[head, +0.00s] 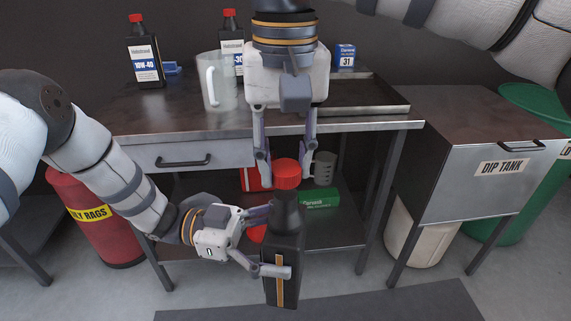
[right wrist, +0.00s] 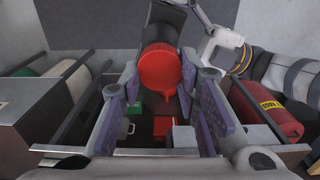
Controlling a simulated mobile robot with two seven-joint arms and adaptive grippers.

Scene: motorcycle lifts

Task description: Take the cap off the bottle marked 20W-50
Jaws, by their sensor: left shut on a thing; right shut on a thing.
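A black bottle (head: 285,240) is held nearly upright in front of the bench. It has an orange stripe, but no marking on it is readable. My left gripper (head: 279,243) is shut around its body from the left. A red cap (head: 287,174) is right above the bottle's dark neck. My right gripper (head: 284,178) points down from above and is shut on the cap. In the right wrist view the cap (right wrist: 160,70) is between the fingers, with the black bottle (right wrist: 165,22) behind it. I cannot tell whether cap and neck still touch.
On the bench stand a 10W-40 bottle (head: 144,60), another red-capped bottle (head: 231,38), a clear jug (head: 214,85) and a blue box (head: 345,54). A green box (head: 320,199) lies on the lower shelf. A dip tank (head: 490,180) stands right, a red rag bin (head: 100,235) left.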

